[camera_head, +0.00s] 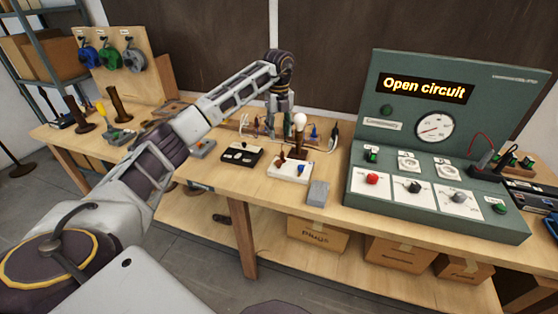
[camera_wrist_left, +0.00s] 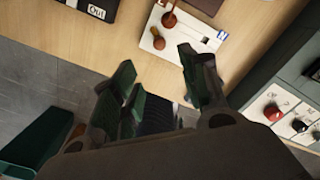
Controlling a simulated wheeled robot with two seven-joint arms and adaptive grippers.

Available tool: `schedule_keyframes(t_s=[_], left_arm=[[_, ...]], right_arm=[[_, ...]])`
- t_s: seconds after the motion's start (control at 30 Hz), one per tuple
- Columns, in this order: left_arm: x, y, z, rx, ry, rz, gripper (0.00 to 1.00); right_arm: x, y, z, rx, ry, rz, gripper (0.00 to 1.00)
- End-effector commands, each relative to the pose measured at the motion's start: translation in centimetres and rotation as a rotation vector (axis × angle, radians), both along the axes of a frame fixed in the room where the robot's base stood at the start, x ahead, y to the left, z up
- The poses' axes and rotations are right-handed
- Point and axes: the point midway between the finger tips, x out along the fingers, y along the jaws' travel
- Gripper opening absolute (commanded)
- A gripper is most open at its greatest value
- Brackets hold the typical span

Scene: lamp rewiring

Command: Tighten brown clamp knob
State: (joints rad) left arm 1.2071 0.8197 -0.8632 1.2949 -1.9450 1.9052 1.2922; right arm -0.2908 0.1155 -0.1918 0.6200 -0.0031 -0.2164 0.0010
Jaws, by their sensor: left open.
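A white board (camera_head: 288,171) lies on the workbench with a brown upright part and a pale bulb (camera_head: 299,119) above it. In the left wrist view, the white board (camera_wrist_left: 193,40) carries a brown round part (camera_wrist_left: 158,43) and a brown stem with a round end (camera_wrist_left: 169,19). I cannot tell which brown piece is the clamp knob. My left gripper (camera_head: 281,103) is above the bench, behind the board in the head view. In the left wrist view, my left gripper (camera_wrist_left: 155,62) has its green fingers spread, with nothing visible between them. My right gripper is out of view.
A green test panel (camera_head: 437,137) reading "Open circuit" stands right of the board. A black box (camera_head: 241,154) is to its left and a grey block (camera_head: 318,193) is near the front edge. Several small tools and wires crowd the bench behind.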

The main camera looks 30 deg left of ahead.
Motion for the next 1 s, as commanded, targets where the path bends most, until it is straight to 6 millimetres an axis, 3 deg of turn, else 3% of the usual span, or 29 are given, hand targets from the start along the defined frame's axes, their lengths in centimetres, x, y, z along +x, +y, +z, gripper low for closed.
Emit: schedule_keyframes(t_s=[0.37, 1.0], left_arm=[[-0.1, 0.0, -2.5, 0.0, 0.002, -0.001, 0.44], [-0.1, 0.0, -10.8, 0.0, 0.002, -0.001, 0.44]], right_arm=[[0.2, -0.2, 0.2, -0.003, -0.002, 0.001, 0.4], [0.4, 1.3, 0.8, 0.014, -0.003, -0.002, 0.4]])
